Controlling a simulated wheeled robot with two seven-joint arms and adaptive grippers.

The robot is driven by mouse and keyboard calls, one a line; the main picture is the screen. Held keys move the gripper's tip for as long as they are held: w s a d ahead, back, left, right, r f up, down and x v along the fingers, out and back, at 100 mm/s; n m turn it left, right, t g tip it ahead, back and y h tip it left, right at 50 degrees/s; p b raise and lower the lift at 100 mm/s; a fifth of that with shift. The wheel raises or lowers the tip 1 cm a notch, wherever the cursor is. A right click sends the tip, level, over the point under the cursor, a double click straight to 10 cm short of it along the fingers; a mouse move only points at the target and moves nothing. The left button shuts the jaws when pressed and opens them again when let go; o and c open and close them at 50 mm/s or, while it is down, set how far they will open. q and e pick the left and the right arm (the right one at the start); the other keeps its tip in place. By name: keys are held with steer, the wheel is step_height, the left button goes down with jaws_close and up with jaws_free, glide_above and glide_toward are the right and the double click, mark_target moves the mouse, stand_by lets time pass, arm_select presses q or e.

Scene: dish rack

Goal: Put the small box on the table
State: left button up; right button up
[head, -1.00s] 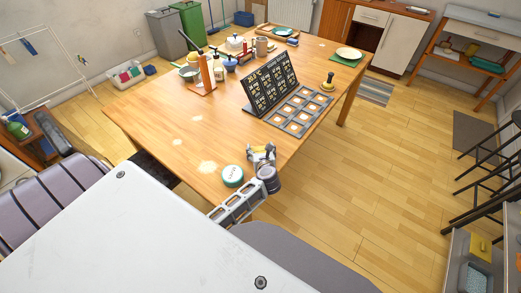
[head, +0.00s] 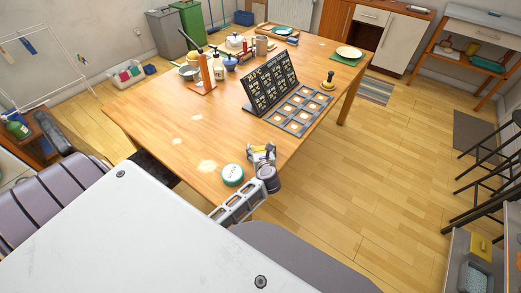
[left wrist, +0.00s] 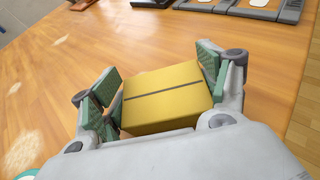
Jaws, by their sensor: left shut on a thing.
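The small yellow box (left wrist: 168,97) with a dark stripe is between the fingers of my left gripper (left wrist: 157,84) in the left wrist view. The green pads press on its two sides. In the head view, my left gripper (head: 262,154) is at the near right edge of the wooden table (head: 160,130), and only a small yellowish bit of the box (head: 259,148) shows there. I cannot tell whether the box touches the tabletop. My right gripper is not in view.
A round teal-rimmed tin (head: 232,175) stands just left of the gripper. Pots and kitchenware fill the far end. The table's middle left is clear.

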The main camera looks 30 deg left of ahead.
arm_select(q)
steer(key=o, duration=1.1)
steer(key=shift+o, duration=0.2)
steer(key=shift+s+d, duration=0.1)
steer(key=shift+v, duration=5.85)
jaws_close()
steer(key=shift+d, duration=0.1)
